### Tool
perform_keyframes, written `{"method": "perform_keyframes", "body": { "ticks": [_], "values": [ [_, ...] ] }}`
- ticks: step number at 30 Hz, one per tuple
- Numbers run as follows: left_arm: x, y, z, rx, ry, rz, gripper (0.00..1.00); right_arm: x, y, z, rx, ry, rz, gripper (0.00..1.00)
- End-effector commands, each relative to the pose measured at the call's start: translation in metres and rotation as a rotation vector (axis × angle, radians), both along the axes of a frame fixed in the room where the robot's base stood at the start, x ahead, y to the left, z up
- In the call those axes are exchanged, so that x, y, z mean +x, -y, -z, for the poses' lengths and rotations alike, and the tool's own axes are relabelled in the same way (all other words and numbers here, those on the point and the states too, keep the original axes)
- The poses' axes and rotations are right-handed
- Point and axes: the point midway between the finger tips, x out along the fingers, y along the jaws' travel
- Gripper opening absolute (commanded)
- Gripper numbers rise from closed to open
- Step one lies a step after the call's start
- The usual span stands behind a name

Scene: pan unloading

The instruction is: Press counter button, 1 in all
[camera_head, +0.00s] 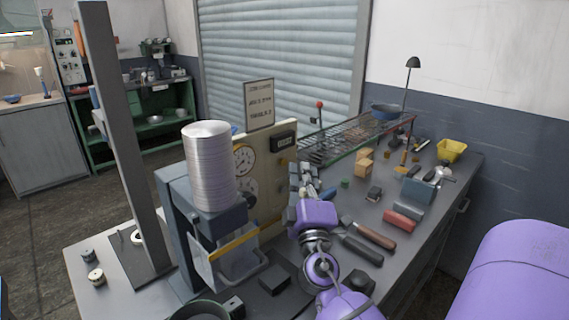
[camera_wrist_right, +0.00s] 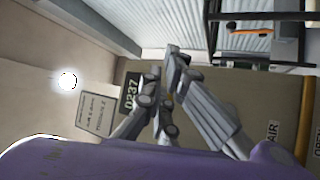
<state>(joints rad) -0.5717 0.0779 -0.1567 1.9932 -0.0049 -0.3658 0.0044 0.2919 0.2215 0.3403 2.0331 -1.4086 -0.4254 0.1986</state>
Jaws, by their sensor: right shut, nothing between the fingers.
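The counter (camera_head: 283,142) is a small dark box at the upper right of an upright cream panel (camera_head: 262,205) with round dials. In the right wrist view, the counter (camera_wrist_right: 131,92) reads what looks like 0237. My right gripper (camera_head: 298,168) is shut and empty, with its grey fingers just right of the panel, below the counter. In the right wrist view, the fingertips (camera_wrist_right: 171,58) overlap the panel in front of the counter's side. I cannot tell whether they touch anything. The counter's button is not clearly visible; the fingers may hide it. My left gripper is not in view.
A tall metallic cylinder (camera_head: 209,165) stands on the blue-grey machine left of the panel. A sign (camera_head: 259,104) rises above the panel. A wire rack (camera_head: 350,140) stands behind my gripper. Tools and a red-handled item (camera_head: 400,220) lie on the bench to the right.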

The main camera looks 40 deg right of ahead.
Motion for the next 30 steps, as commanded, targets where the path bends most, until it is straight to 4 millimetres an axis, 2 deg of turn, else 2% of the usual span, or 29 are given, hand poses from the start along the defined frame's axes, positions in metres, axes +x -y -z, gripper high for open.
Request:
{"method": "perform_keyframes", "body": {
  "ticks": [23, 30],
  "values": [
    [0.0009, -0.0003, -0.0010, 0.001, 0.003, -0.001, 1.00, 0.0000, -0.0001, 0.0002, 0.000, 0.000, 0.000, 0.00],
    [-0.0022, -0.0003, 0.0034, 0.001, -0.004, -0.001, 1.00, 0.0067, -0.0006, 0.0014, 0.000, -0.001, 0.000, 0.00]
  ]
}}
